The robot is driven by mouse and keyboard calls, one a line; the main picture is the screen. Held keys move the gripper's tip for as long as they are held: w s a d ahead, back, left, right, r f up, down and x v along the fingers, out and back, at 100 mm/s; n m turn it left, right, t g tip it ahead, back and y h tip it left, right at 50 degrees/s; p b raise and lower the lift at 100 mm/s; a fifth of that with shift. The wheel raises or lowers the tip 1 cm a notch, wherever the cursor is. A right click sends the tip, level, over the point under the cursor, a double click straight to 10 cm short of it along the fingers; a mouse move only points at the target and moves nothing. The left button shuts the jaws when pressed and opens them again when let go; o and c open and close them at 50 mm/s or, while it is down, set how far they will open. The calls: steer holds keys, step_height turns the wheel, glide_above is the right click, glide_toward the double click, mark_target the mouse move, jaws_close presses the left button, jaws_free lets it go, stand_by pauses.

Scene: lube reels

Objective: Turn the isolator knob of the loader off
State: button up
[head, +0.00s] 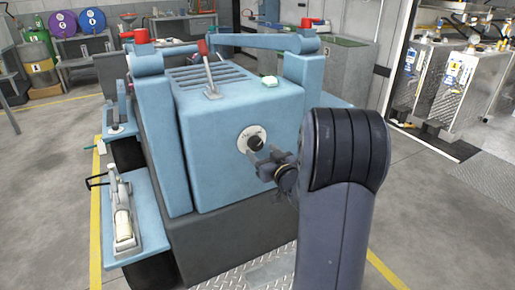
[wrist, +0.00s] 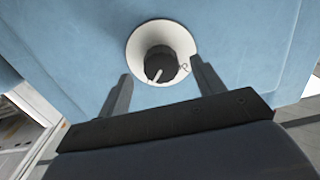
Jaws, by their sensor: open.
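The isolator knob (wrist: 160,65) is black with a white pointer line, set on a round white plate (wrist: 135,47) on the blue face of the loader (head: 200,140). In the wrist view the pointer aims down and slightly left. The knob (head: 255,142) also shows in the head view, just left of my gripper (head: 262,160). In the wrist view my gripper (wrist: 158,82) is open, with one finger on each side of the knob's lower part. The right finger looks close to the plate's edge. I cannot tell whether either finger touches the knob.
A side step (head: 135,215) holds a handled pump-like device (head: 123,212). Grey floor (head: 440,220) is clear at right.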

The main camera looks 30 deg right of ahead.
mark_target(258, 147)
steer(key=shift+w, duration=1.85)
steer(key=shift+c, duration=0.5)
steer(key=c, duration=0.9)
